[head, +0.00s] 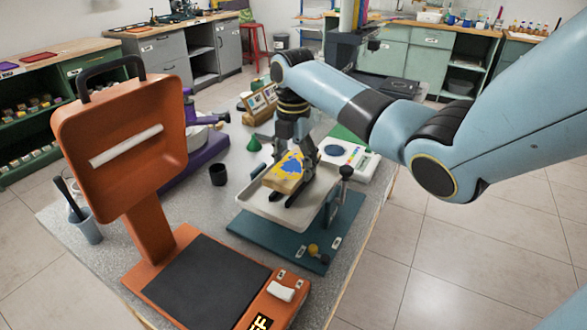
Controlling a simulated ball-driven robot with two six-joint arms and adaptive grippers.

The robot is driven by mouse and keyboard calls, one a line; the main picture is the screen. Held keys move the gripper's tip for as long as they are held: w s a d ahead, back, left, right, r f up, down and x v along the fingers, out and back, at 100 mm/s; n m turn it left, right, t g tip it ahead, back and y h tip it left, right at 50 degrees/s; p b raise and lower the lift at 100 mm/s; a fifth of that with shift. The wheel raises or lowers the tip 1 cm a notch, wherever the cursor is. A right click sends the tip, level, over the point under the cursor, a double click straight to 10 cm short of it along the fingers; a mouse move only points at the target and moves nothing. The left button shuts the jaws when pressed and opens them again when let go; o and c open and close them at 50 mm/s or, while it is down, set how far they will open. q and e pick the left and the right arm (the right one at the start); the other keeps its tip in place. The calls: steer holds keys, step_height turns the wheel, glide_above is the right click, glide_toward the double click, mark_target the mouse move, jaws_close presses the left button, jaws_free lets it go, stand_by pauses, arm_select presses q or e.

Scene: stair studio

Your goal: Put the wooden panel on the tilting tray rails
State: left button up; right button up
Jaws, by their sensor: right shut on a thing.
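The wooden panel (284,173) is a small light-wood block with yellow and blue paint on its top face. My right gripper (296,163) reaches down from above and is shut on it. The panel is at the cream tray (268,210) of the tilting stand, over its back part. The tray stands on a teal base (318,232) with a dark knob post at its right. Dark bars show beside the panel over the tray; I cannot tell rails from finger parts there. Whether the panel touches the rails is hidden. My left gripper is not in view.
An orange device (120,150) with an upright panel and a dark plate stands front left on the speckled table (185,220). A black cup (218,175), a green cone (253,143) and a white scale (350,160) stand around the tray. A blue-grey cup (86,228) holds tools.

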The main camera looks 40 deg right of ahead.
mark_target(293, 166)
step_height(293, 166, down, 2)
steer(key=shift+f, duration=0.4)
steer(key=o, duration=1.2)
steer(key=shift+f, duration=0.1)
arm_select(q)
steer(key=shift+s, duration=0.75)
arm_select(e)
steer(key=shift+o, duration=0.2)
steer(key=shift+r, duration=0.3)
arm_select(q)
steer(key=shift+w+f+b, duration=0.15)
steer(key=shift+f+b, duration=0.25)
steer(key=shift+b, duration=0.05)
arm_select(e)
step_height(293, 166, up, 12)
steer(key=shift+f, duration=0.15)
